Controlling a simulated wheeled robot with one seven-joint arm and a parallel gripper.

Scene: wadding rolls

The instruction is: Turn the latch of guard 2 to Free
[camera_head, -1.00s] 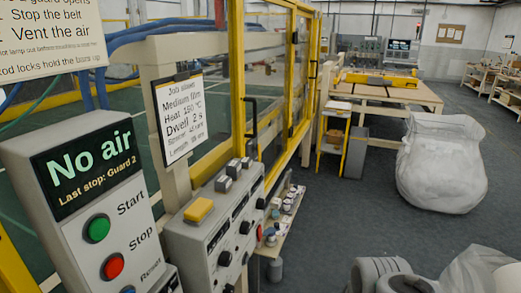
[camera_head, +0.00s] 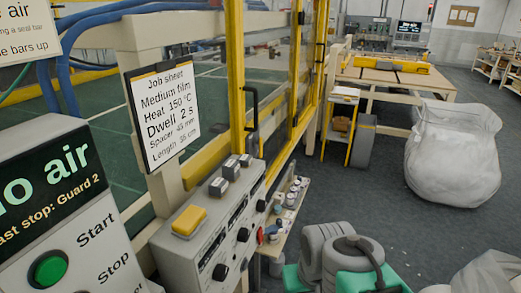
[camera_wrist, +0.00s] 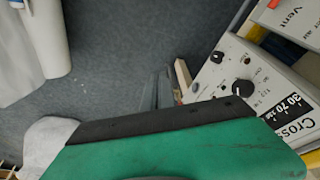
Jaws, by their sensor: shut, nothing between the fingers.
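Yellow-framed clear guards (camera_head: 236,75) run along the machine in the head view. Black handles show on the near frame (camera_head: 251,108) and farther back (camera_head: 319,54). I cannot tell which guard is guard 2, and no latch or Free mark is readable. The display (camera_head: 50,185) is cut off at left; its visible text reads "o air" and "ast stop: Guard 2". My gripper (camera_wrist: 155,122) fills the bottom of the wrist view as a green body with a black edge. It is shut and empty, apart from any guard; its fingertips are not clearly seen.
A control box with a yellow button (camera_head: 188,222) and dark knobs stands below the job sheet (camera_head: 162,115). A low shelf (camera_head: 283,225) with small containers is beside it. A white bag (camera_head: 453,155) stands right. A wooden table (camera_head: 390,80) is behind. Grey floor between is clear.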

